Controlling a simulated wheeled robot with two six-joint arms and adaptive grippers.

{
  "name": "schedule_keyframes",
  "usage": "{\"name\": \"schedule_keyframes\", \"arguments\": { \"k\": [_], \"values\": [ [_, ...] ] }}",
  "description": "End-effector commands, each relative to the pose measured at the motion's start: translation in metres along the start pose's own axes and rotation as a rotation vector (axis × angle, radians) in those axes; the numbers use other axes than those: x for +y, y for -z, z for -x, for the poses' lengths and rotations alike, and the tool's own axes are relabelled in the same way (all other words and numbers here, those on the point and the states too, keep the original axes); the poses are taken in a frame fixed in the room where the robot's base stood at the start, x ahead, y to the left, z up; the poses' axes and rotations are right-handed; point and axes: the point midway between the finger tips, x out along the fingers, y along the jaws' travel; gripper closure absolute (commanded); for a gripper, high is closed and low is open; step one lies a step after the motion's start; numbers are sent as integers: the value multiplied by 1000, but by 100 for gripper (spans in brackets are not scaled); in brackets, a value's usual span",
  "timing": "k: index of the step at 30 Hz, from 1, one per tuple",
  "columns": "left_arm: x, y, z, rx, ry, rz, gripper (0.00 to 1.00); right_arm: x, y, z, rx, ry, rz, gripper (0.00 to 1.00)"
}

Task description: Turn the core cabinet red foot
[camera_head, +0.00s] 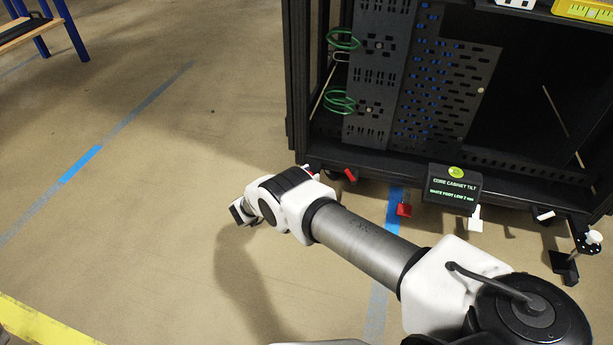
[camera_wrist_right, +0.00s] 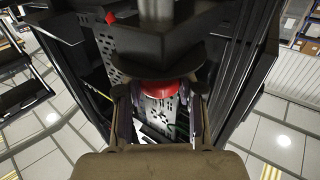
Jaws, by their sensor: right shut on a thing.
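The core cabinet (camera_head: 350,158) is a black open rack standing on the floor at the upper right of the head view. Its red foot (camera_wrist_right: 160,91) shows in the right wrist view as a red disc under a dark stem. My right gripper (camera_wrist_right: 163,98) has a finger on each side of the disc and is shut on it. In the head view my right arm reaches to the cabinet's near left corner, and its wrist hides the fingers and most of the foot. A display (camera_head: 453,184) on the cabinet's lower front reads "CORE CABINET TILT" and seems to say the white foot is low.
A white-topped foot (camera_head: 594,237) stands at the cabinet's right corner. Green cables (camera_head: 341,101) loop inside the cabinet. The floor to the left is clear, up to a blue-legged table (camera_head: 36,30).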

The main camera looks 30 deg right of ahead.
Motion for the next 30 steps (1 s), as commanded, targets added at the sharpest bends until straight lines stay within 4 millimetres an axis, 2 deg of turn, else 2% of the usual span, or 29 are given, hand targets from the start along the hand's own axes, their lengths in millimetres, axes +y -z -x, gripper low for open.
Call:
{"name": "schedule_keyframes", "arguments": {
  "k": [9, 21, 22, 23, 24, 30],
  "values": [
    [0, 0, 0, 0, 0, 0, 46, 0, 1, -1, 2, -69, -2, 97],
    [0, 0, 0, 0, 0, 0, 46, 0, 1, -2, 3, -73, -1, 97],
    [0, 0, 0, 0, 0, 0, 46, 0, 1, -2, 3, -73, -1, 52],
    [0, 0, 0, 0, 0, 0, 46, 0, 1, -2, 3, -73, -1, 42],
    [0, 0, 0, 0, 0, 0, 46, 0, 1, -2, 3, -73, -1, 36],
    [0, 0, 0, 0, 0, 0, 46, 0, 1, -1, 3, -72, -1, 36]
  ]
}}
